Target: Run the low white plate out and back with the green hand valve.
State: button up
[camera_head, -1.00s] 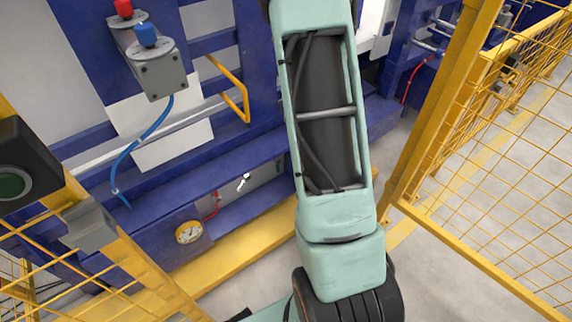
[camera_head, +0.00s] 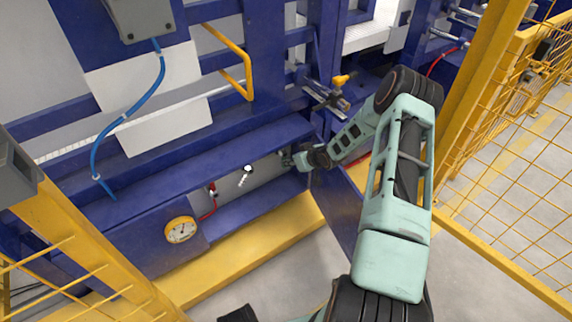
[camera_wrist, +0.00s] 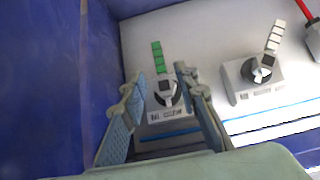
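The green hand valve (camera_wrist: 158,57) shows in the wrist view. Its green segmented lever points up from a dark round knob on a pale base. My gripper (camera_wrist: 160,76) is open, its fingers on either side of the knob in the picture; I cannot tell whether they touch it. In the head view my gripper (camera_head: 288,158) reaches into the low recess of the blue frame, and the green valve cannot be made out there. A white plate (camera_head: 150,75) stands at the left of the frame, behind a rod and a blue hose.
A second valve with a white lever (camera_wrist: 262,70) sits right of the green one; it also shows in the head view (camera_head: 246,172). A gauge (camera_head: 181,230) is at lower left. Blue walls (camera_wrist: 45,90) bound the recess. Yellow fencing (camera_head: 500,150) stands at right.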

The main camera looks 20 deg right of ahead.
jog(key=b+x, duration=0.3)
jog(key=x, duration=0.5)
jog(key=shift+w+f, duration=0.1)
jog(key=shift+f, duration=0.1)
grip_shut()
